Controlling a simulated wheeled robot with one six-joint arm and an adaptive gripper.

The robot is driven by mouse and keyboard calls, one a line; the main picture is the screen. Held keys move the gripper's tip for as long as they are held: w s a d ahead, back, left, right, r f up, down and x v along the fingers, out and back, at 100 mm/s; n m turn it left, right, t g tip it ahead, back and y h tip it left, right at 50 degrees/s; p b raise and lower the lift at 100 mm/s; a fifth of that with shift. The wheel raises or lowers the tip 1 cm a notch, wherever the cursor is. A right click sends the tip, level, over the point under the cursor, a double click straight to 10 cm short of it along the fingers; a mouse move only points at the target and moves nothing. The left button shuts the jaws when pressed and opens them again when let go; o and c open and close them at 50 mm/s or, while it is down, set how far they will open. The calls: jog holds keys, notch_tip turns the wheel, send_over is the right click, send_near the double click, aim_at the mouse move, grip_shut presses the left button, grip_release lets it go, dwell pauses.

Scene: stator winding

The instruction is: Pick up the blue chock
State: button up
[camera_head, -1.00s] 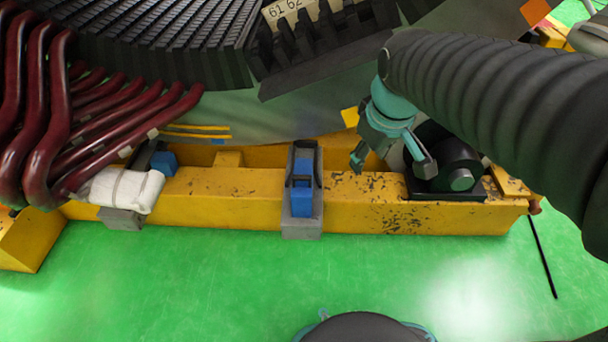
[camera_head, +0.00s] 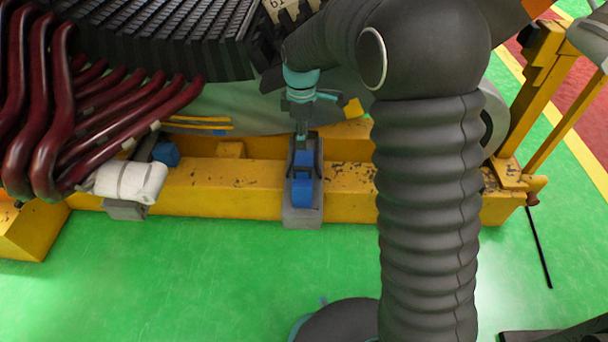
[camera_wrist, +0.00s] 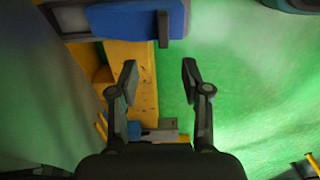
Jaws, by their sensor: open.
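The blue chock (camera_head: 302,190) sits in a grey bracket with dark side pieces, on the yellow beam. A dark bar crosses it. In the wrist view, a large blue block (camera_wrist: 130,20) with a dark bar fills the top edge, partly cut off. My gripper (camera_head: 301,134) hangs pointing down at the back end of the bracket, close to the chock. Contact cannot be told. In the wrist view, the two fingers of my gripper (camera_wrist: 158,72) stand apart with nothing between their tips.
A second blue block (camera_head: 165,153) lies left on the beam (camera_head: 230,190), near a white wrapped bundle (camera_head: 130,182) and dark red coil ends (camera_head: 45,120). The grey stator slots (camera_head: 150,40) overhang behind. Green floor (camera_head: 200,270) in front is clear.

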aim_at(303, 167)
notch_tip(303, 167, down, 8)
jog(key=shift+r+b, duration=0.1)
jog(key=shift+b, duration=0.5)
jog(key=shift+s+d+f+b, duration=0.1)
jog(key=shift+f+b, duration=0.1)
jog(key=shift+f, duration=0.65)
jog(key=shift+s+a+f+b, duration=0.1)
jog(key=shift+f+b, duration=0.1)
jog(key=shift+f, duration=0.7)
jog(key=shift+s+d+f+b, duration=0.1)
jog(key=shift+f+b, duration=0.1)
jog(key=shift+f, duration=0.65)
jog(key=shift+r, duration=0.1)
grip_shut()
